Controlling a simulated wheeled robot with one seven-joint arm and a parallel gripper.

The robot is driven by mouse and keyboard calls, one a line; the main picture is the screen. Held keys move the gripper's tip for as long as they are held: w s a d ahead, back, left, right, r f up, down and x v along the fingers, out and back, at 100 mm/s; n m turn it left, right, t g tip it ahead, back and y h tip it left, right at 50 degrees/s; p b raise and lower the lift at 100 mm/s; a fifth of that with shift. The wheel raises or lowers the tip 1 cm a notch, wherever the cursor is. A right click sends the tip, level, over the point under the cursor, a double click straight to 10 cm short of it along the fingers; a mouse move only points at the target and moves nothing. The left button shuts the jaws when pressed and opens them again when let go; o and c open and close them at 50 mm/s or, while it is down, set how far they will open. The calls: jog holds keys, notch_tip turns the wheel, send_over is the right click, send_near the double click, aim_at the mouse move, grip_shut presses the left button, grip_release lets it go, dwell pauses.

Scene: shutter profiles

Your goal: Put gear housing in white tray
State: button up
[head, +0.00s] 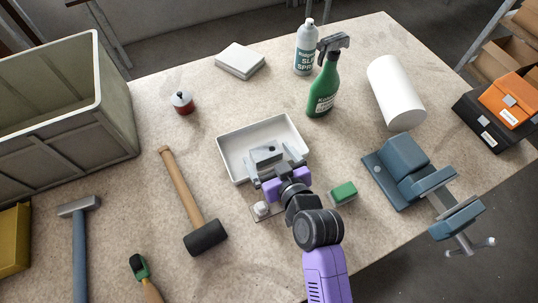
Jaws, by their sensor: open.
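The white tray (236,143) is a shallow rectangular tray near the middle of the bench. A grey metal part, which looks like the gear housing (264,154), shows within the tray's outline, towards its front right. My gripper (275,164), with purple parts, reaches over the tray's front edge from below right. Its jaws are open, with the fingers close to the grey part. The gripper hides part of the tray's front and the near side of the grey part. I cannot tell whether the fingers touch it or whether it rests fully on the tray floor.
A mallet (205,237) lies left of the tray and a green block (343,193) to the right. A small plate with a white knob (262,208) is in front. A green spray bottle (324,90), white cylinder (395,92) and blue vise (405,160) stand farther right.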

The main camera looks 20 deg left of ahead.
jog(key=shift+r, duration=0.2)
jog(key=b+v, duration=0.1)
jog(key=v, duration=1.1)
